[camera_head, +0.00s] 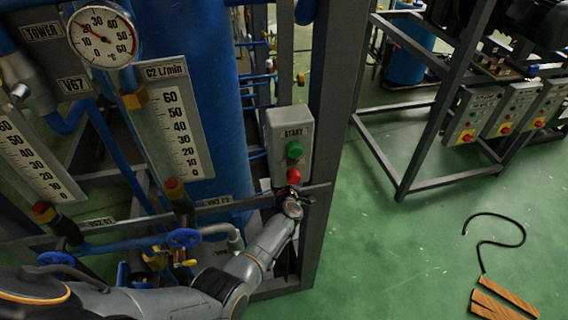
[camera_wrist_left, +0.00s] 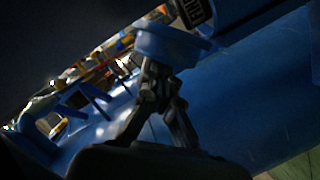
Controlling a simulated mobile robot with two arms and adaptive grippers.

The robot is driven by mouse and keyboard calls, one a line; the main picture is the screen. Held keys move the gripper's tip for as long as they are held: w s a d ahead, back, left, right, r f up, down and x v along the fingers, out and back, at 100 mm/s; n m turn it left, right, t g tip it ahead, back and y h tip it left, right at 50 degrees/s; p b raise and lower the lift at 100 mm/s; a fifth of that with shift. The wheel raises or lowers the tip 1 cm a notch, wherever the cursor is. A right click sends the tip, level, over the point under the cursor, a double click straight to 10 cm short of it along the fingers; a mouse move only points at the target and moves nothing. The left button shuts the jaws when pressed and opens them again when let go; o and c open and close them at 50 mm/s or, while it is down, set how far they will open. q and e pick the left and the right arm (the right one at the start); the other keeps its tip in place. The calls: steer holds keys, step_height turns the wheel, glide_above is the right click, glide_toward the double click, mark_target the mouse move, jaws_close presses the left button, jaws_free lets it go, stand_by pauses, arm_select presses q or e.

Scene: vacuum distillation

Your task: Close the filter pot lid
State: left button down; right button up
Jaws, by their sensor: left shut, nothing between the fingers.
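In the left wrist view, my left gripper (camera_wrist_left: 160,78) is shut and empty. Its fingertips are at or just below a round blue flange-like part (camera_wrist_left: 172,42); I cannot tell whether they touch it. This part may belong to the filter pot lid, but the dark picture does not settle it. A large blue cylinder (camera_wrist_left: 240,95) lies across the view behind the fingers. In the head view, my left arm reaches from the lower left to the grey post, and its gripper cannot be made out clearly there. No lid is clearly visible in the head view. My right gripper is not in view.
A grey start box (camera_head: 290,145) with green and red buttons sits on the frame above my left wrist. Flow gauges (camera_head: 175,125), a dial gauge (camera_head: 102,37) and blue valve wheels (camera_head: 184,238) crowd the left. Green floor (camera_head: 400,250) lies open at right, with wooden boards (camera_head: 505,298).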

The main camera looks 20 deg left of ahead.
arm_select(q)
steer(key=shift+w+d+f+m, duration=0.2)
steer(key=shift+w+d+m, duration=0.35)
steer(key=shift+d+m, duration=0.1)
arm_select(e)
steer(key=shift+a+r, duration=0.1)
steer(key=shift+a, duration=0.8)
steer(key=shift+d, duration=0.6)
arm_select(q)
steer(key=shift+s+a, duration=0.1)
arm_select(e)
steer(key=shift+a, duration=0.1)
